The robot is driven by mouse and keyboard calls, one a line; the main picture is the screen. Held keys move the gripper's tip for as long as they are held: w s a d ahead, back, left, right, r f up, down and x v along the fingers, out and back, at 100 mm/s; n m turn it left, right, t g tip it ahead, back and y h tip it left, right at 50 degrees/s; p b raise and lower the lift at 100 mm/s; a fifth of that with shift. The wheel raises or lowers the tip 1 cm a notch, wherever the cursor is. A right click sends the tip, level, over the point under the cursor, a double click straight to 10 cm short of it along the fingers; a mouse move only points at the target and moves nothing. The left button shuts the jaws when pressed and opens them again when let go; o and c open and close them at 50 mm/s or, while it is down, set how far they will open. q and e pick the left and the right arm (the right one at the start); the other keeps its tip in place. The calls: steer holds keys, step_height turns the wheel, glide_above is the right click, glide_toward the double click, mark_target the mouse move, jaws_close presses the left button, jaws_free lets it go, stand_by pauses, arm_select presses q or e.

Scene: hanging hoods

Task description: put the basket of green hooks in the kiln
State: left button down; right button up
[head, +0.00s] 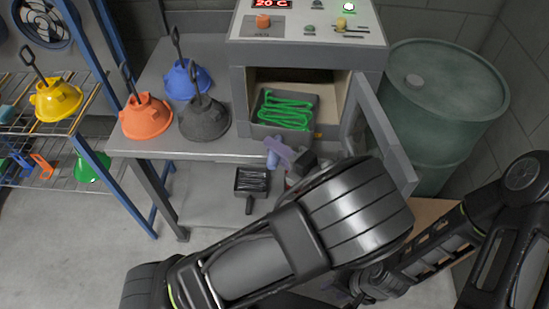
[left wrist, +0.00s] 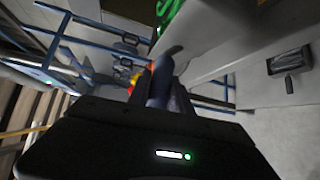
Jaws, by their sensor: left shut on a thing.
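The basket (head: 268,130) is a grey tray with green looped hooks (head: 287,110) in it. It sits inside the opening of the kiln (head: 240,100), whose door (head: 378,130) stands open to the right. My left gripper (head: 290,160) is just in front of the opening, partly hidden by my own arm. In the left wrist view its fingers (left wrist: 160,85) are shut around a dark bluish bar, which looks like the basket's handle. Some green hooks (left wrist: 168,12) show at the top there. My right gripper is not visible; dark arm links show at the right.
Orange (head: 146,116), blue (head: 187,80) and dark grey (head: 204,118) hoods stand on the table left of the kiln. A green drum (head: 440,110) stands right of the door. A black tray with a handle (head: 252,180) lies below the table top. A wire rack (head: 50,140) is at left.

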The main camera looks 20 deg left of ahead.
mark_target(277, 116)
arm_select(q)
steer(key=w, duration=0.3)
steer(key=w+a+b, duration=0.1)
steer(key=w, duration=0.1)
steer(key=w+a, duration=0.1)
steer(key=w, duration=0.2)
steer(key=shift+w+a+f+b, duration=0.1)
steer(key=shift+w+b, duration=0.2)
steer(key=shift+w+a+b, duration=0.25)
steer(key=shift+w+b, duration=0.3)
steer(key=shift+w, duration=0.45)
steer(key=shift+s+f, duration=0.1)
steer(key=shift+f, duration=0.2)
steer(key=c, duration=1.1)
jaws_free()
steer(key=shift+f, duration=0.15)
